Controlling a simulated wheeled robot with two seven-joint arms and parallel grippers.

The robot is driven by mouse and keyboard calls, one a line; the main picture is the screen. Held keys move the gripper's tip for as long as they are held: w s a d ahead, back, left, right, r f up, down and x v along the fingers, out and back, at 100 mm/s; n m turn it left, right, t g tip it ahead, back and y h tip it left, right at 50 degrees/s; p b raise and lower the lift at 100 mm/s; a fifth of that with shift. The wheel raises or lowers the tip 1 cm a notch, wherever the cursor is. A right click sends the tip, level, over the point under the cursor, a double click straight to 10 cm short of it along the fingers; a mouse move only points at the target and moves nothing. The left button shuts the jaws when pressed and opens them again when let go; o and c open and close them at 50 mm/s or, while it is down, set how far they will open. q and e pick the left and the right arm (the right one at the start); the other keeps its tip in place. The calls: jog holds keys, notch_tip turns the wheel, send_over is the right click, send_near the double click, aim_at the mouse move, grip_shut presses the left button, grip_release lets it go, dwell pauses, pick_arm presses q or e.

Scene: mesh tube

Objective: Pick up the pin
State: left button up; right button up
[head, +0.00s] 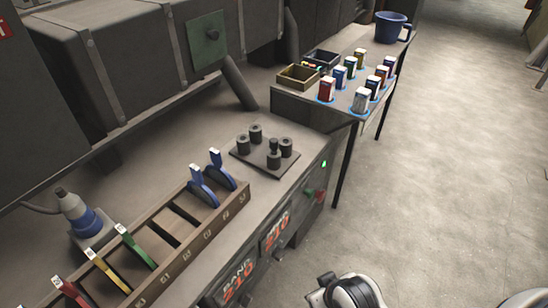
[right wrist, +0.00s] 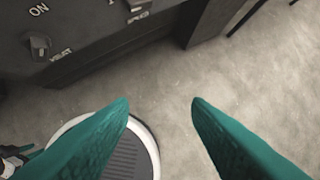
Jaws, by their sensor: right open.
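A dark plate (head: 265,162) lies on the bench and bears several short dark cylinders. One of them, at the front, has a narrower knobbed top and looks like the pin (head: 274,147). It stands upright among the others. My right gripper (right wrist: 160,102) shows in the right wrist view with its two teal fingers wide apart and nothing between them. It is over the floor, beside the front of a dark cabinet, and away from the pin. A small teal and dark bit at the lower left of that view may be my left gripper, too little to tell its state.
A slotted wooden rack (head: 188,250) with coloured handled tools stands left of the plate. A blue and grey device (head: 80,217) stands behind it. A side table holds coloured boxes, trays (head: 299,77) and a blue mug (head: 391,27). The floor (head: 440,160) at right is clear.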

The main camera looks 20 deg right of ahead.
jog(key=w+a+r+m+t+b, duration=0.1)
jog(key=w+r+t, duration=0.6)
jog(key=w+r, duration=0.4)
jog(key=t, duration=0.6)
send_near(275, 152)
jog(key=w, duration=0.5)
jog(key=shift+w+a+f, duration=0.15)
jog(key=shift+w+f, duration=0.1)
jog(key=shift+f, duration=0.05)
jog(key=w+p, duration=0.1)
jog(key=w, duration=0.4)
jog(key=shift+w+r, duration=0.1)
jog(key=shift+w, duration=0.25)
jog(key=shift+s, duration=0.1)
grip_shut()
